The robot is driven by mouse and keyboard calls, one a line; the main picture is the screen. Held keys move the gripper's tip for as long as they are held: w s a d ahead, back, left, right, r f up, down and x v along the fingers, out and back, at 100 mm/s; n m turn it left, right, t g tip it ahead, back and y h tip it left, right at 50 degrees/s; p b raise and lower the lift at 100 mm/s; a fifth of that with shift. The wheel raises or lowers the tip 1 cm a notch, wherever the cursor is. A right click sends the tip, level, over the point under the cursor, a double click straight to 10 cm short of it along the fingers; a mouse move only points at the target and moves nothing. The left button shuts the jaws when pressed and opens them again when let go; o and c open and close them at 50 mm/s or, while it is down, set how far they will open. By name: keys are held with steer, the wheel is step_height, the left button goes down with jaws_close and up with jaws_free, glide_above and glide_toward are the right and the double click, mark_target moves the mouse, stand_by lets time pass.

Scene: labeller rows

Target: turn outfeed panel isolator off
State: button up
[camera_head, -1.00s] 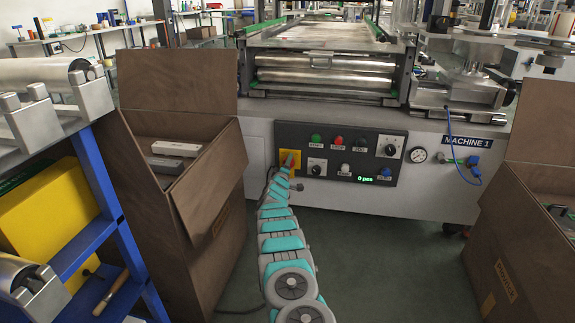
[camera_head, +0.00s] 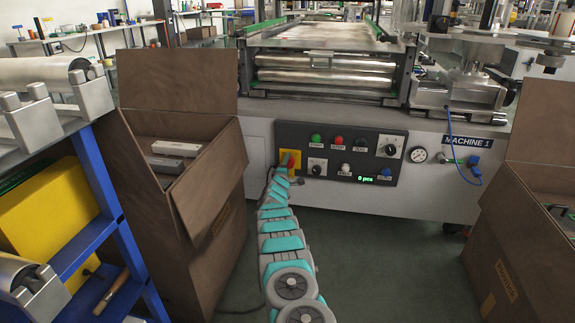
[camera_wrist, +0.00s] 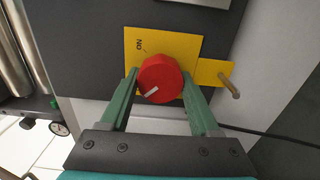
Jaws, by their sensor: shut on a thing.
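The outfeed panel isolator is a red rotary knob (camera_wrist: 161,79) on a yellow plate (camera_wrist: 182,42) in the wrist view. A white mark on the knob points down and to the left in that view, away from the word ON on the plate. My gripper (camera_wrist: 160,84) has its two green fingers on either side of the knob and is shut on it. In the head view the knob (camera_head: 291,161) shows at the left end of the dark control panel (camera_head: 325,170), with the gripper partly hidden by my arm.
An open cardboard box (camera_head: 213,185) stands close left of my arm, and another (camera_head: 520,240) stands at the right. A blue shelf frame (camera_head: 118,230) is at the far left. The floor (camera_head: 390,250) in front of the machine is clear.

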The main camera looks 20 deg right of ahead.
steer(key=o, duration=1.4)
steer(key=shift+c, duration=0.2)
steer(key=shift+s, duration=0.1)
steer(key=shift+s+a+f, duration=0.1)
steer(key=shift+s+a, duration=0.05)
steer(key=v, duration=0.7)
steer(key=shift+a, duration=0.1)
